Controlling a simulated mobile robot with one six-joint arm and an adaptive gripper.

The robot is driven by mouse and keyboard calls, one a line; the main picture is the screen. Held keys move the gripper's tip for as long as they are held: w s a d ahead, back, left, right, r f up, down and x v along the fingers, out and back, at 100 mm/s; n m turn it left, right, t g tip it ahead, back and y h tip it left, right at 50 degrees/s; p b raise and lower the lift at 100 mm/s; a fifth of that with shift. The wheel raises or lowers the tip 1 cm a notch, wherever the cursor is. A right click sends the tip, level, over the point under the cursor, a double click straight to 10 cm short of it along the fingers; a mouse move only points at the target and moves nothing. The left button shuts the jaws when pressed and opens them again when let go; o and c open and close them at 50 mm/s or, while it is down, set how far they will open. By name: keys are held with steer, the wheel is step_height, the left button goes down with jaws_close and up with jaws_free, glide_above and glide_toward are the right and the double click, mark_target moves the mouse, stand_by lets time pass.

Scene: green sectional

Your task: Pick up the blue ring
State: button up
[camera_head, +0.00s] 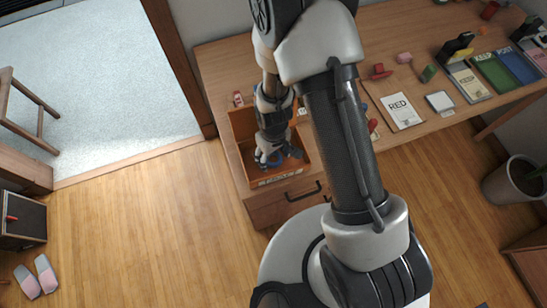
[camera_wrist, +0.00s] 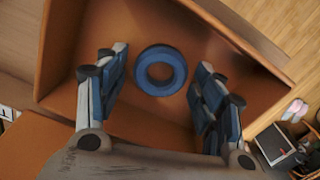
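The blue ring (camera_wrist: 178,86) lies flat on the floor of the orange-brown box (camera_wrist: 150,22) in the wrist view. My gripper (camera_wrist: 160,92) is open, with one blue-padded finger on each side of the ring and a gap to both. The fingers look apart from the ring, which is not held. In the head view my gripper (camera_head: 274,158) reaches down into the open box (camera_head: 240,122) at the desk's left end. The ring cannot be made out clearly there, as my gripper covers that part.
The box walls stand close around my gripper. A drawer handle (camera_head: 304,191) is below.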

steer(key=c, duration=0.6)
steer(key=shift+r, duration=0.1)
